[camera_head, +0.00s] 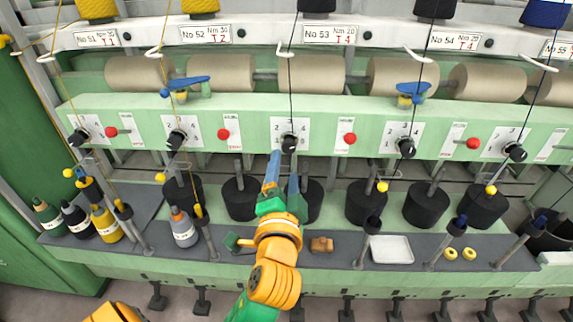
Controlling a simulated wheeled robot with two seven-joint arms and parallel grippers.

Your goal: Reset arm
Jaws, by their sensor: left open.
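My left gripper (283,172) reaches up from the bottom middle, with an orange and green wrist and two blue fingers. The fingers are apart and I see nothing held between them. Their tips show just below the black knob (289,144) under the No 53 label; I cannot tell whether they touch it. The gripper partly hides a black cylinder (312,203) behind it. My right gripper is not in view.
The green spinning frame has more knobs (176,139) and red buttons (349,139) along its panel. On the grey shelf are a white tray (391,250), a small brown block (321,244), yellow rings (450,254) and several bottles (183,228). Yarns hang down in front.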

